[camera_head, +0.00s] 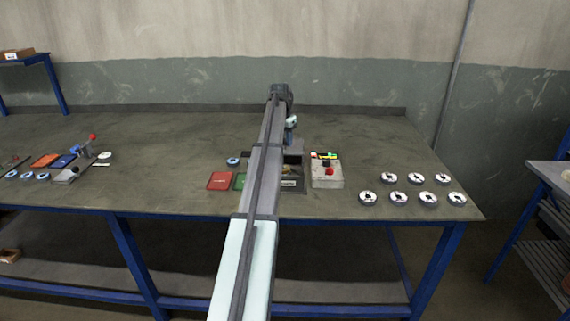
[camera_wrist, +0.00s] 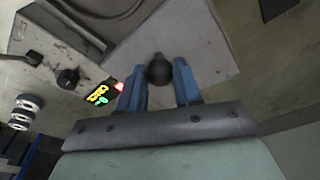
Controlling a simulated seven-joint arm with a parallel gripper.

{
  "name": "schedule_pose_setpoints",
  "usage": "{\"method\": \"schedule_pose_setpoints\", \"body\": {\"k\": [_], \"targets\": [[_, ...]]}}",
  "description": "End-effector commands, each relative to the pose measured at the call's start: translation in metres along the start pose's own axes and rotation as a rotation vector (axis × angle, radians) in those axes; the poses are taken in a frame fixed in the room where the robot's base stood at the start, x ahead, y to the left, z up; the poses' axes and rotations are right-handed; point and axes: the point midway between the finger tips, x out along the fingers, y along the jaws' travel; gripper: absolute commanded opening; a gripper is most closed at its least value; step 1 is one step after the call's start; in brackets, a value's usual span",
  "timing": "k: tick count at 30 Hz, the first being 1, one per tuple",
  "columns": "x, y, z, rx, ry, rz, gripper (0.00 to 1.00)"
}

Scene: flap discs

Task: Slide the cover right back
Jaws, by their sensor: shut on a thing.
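In the wrist view my gripper (camera_wrist: 158,76) has its two blue fingers on either side of a dark round knob (camera_wrist: 160,68) and is shut on it. The knob stands on a light grey flat plate (camera_wrist: 205,45), which looks like the cover. In the head view my arm hides the gripper, the knob and much of the machine (camera_head: 291,184); a dark opening shows at the machine's front. How far the cover is slid cannot be told.
Right of the machine is a control box (camera_head: 327,179) with a red button and coloured lamps. Several flap discs (camera_head: 398,198) lie further right. A red tray (camera_head: 220,181) and a green tray (camera_head: 239,182) lie left of the machine. A lever tool (camera_head: 80,158) stands far left.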

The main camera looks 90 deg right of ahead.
Motion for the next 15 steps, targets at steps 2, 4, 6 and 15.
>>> {"method": "schedule_pose_setpoints", "body": {"k": [2, 4, 6, 15], "targets": [[-0.0002, 0.0003, -0.0009, 0.001, 0.002, 0.001, 0.39], [-0.0002, 0.0004, -0.0005, 0.001, 0.001, 0.001, 0.45], [-0.0002, 0.0004, -0.0003, 0.0, 0.001, 0.001, 0.52], [-0.0002, 0.0002, 0.0001, 0.0, 0.0, 0.001, 0.6]]}}
